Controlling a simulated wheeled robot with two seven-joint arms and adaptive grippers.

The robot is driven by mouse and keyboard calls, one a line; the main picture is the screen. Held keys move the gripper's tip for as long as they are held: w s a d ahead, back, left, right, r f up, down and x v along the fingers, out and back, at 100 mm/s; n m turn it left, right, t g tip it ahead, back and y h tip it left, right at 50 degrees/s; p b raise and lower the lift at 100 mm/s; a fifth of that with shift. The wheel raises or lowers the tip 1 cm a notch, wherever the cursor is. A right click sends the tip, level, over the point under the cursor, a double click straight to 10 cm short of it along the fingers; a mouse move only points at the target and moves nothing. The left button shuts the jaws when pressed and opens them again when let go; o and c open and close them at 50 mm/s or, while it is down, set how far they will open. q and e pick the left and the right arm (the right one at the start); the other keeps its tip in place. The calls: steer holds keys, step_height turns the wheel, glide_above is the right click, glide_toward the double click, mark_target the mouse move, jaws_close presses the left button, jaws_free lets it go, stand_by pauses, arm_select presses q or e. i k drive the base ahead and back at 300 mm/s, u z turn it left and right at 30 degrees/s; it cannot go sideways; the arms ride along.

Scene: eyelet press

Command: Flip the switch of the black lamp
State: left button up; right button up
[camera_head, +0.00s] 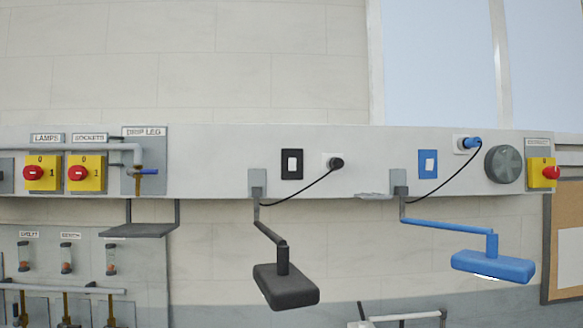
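The black lamp (286,287) hangs on a jointed arm from a grey bracket on the wall panel, left of the blue lamp. A black-framed rocker switch (292,164) with a white centre is on the panel just above and right of that bracket. The black lamp's cord runs up to a black plug (336,163) in a white socket right of the switch. I cannot make out which way the rocker is tipped. Neither of my grippers is in view.
The blue lamp (492,266) hangs at the right, with a blue-framed switch (428,164) above. Yellow boxes with red knobs (85,173) and a pipe are at the left. A small grey shelf (140,230) juts out below. The wall around the black-framed switch is clear.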

mark_target(293, 162)
steer(key=k, duration=0.65)
steer(key=u, duration=0.6)
steer(key=i, duration=1.6)
steer(key=z, duration=0.15)
